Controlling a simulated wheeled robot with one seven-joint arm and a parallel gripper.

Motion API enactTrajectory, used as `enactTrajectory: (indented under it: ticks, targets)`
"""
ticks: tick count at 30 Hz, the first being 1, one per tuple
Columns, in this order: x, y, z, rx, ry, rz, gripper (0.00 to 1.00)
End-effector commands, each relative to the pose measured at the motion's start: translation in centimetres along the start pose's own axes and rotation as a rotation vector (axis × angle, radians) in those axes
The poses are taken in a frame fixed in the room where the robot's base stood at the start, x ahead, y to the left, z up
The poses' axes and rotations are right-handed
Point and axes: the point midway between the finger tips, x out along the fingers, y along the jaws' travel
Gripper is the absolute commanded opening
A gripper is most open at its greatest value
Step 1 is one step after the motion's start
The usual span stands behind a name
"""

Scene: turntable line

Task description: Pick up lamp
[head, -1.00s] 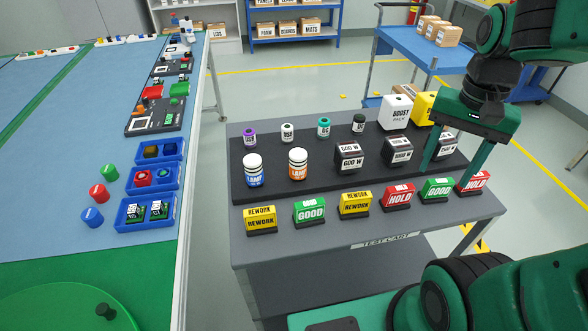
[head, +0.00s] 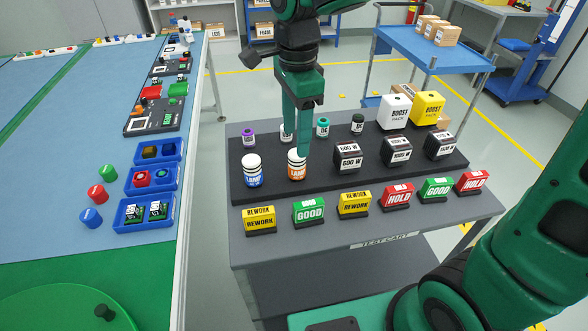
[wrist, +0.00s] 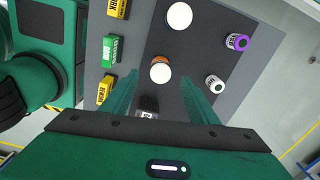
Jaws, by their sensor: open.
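Two jars with white lids and "LAMP" labels stand upright on the dark board of the cart. One is the blue-labelled lamp (head: 253,172), and its white lid shows in the wrist view (wrist: 180,15). The other is the orange-labelled lamp (head: 296,170); in the wrist view (wrist: 160,72) its white lid lies between the fingertips. My gripper (head: 297,140) is open and points down over the orange lamp, holding nothing. The near finger covers part of that lamp's top in the head view. I cannot tell whether the fingers touch it.
Small USB cylinders, one purple (head: 248,138) and one white (wrist: 215,84), stand behind the lamps. A black 600 W block (head: 347,158) is close on the right. REWORK, GOOD and HOLD signs line the front edge of the cart (head: 300,240). Boost packs (head: 395,111) stand at back right.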

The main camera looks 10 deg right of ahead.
Motion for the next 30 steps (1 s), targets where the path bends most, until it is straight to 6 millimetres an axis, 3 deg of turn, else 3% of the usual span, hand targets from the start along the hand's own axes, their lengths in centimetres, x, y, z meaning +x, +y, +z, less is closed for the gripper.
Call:
enactTrajectory:
  ticks: [3,11,21,30]
  targets:
    - [1.8,0.0,0.0,0.000,0.001,0.002,0.54]
    - [3.6,0.0,-0.1,-0.001,0.001,0.001,0.54]
    - [7.8,-0.2,-0.4,-0.001,0.001,0.001,0.54]
    - [8.3,-0.2,-0.4,-0.001,0.001,-0.001,0.54]
